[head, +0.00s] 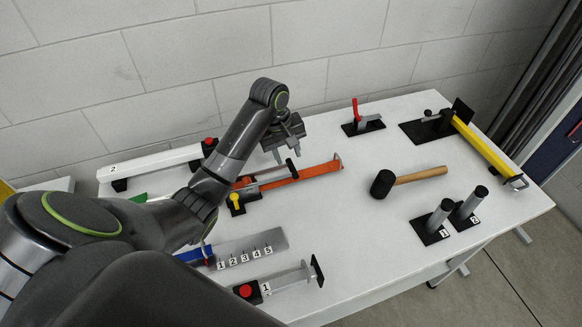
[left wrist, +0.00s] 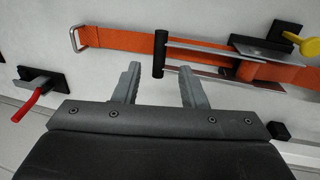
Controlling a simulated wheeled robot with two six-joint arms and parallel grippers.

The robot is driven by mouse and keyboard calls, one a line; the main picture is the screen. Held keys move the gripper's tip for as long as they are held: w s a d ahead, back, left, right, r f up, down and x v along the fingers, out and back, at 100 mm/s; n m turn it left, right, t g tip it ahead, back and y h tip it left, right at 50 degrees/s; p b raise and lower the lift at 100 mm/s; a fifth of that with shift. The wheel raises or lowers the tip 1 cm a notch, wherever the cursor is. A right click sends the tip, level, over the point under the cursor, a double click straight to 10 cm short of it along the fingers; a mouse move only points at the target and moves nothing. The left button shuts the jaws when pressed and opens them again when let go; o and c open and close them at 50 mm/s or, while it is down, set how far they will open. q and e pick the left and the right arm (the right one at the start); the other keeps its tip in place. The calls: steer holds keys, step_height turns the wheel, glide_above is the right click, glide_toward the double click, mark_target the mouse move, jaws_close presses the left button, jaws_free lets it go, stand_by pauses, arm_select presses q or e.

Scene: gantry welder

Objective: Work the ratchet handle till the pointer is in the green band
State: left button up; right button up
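The orange strap (head: 314,172) lies across the bench with a metal ratchet on it. The ratchet handle's black grip (head: 292,167) shows just below my left gripper (head: 287,152). In the left wrist view the strap (left wrist: 120,38) runs along the top, and the black grip (left wrist: 160,53) appears between the two fingertips of the gripper (left wrist: 160,70). The fingers are apart and hold nothing; I cannot tell how far the grip is below them. A green patch (head: 138,198) shows left of my arm, partly hidden. I cannot make out a pointer. My right gripper is not in view.
A yellow knob (head: 235,198) stands at the strap's left end. A numbered strip (head: 246,252) lies in front.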

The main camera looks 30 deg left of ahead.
mark_target(292, 168)
arm_select(q)
steer(key=shift+w+d+f, duration=0.1)
steer(key=shift+w+f, duration=0.05)
steer(key=shift+f, duration=0.75)
steer(key=shift+w+d+f, duration=0.1)
steer(key=shift+d+f, duration=0.05)
steer(key=shift+f, duration=0.7)
steer(key=shift+w+d+f, duration=0.1)
steer(key=shift+w+f, duration=0.05)
steer(key=shift+f, duration=0.75)
jaws_close()
